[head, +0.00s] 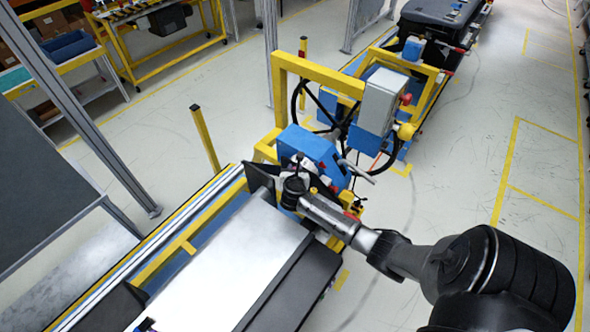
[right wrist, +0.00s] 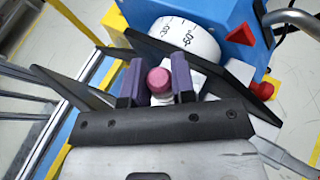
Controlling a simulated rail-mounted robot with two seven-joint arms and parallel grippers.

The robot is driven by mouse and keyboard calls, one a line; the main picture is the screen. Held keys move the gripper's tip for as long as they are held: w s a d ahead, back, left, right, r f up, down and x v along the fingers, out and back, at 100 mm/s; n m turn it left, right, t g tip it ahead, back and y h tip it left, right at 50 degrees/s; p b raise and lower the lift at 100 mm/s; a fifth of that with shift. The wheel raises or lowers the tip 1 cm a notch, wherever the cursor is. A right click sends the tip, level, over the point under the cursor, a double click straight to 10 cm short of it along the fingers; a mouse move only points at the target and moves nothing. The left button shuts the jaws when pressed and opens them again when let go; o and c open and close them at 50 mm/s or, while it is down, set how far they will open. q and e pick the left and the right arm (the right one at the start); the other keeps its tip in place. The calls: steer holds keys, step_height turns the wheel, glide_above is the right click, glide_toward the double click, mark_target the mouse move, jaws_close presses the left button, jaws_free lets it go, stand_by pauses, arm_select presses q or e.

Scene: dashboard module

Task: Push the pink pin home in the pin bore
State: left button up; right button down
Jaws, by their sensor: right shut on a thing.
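The pink pin (right wrist: 159,78) shows its round pink head in the right wrist view, between the two purple fingers of my right gripper (right wrist: 157,86). The fingers are shut on it from both sides. Below the head, a white part shows between the fingers. The pin bore is hidden, so I cannot tell how deep the pin sits. In the head view, my right gripper (head: 294,185) is down at the front of the blue housing (head: 312,146), and the pin is hidden there. My left gripper is not in view.
A white dial (right wrist: 185,38) with degree marks stands just behind the pin. Dark angled plates (right wrist: 255,82) flank the gripper. A red knob (right wrist: 263,91) and a red triangle (right wrist: 236,34) are to the right. A grey control box (head: 381,101) and steering wheel stand behind the housing.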

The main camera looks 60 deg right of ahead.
steer(key=shift+f+b, duration=0.3)
steer(key=shift+f, duration=0.25)
steer(key=shift+f+b, duration=0.3)
steer(key=shift+f, duration=0.25)
steer(key=shift+r, duration=0.15)
steer(key=shift+r+p, duration=0.3)
steer(key=shift+p, duration=0.2)
steer(key=shift+r+p, duration=0.7)
steer(key=shift+p, duration=0.1)
steer(key=shift+p, duration=0.3)
stand_by(0.3)
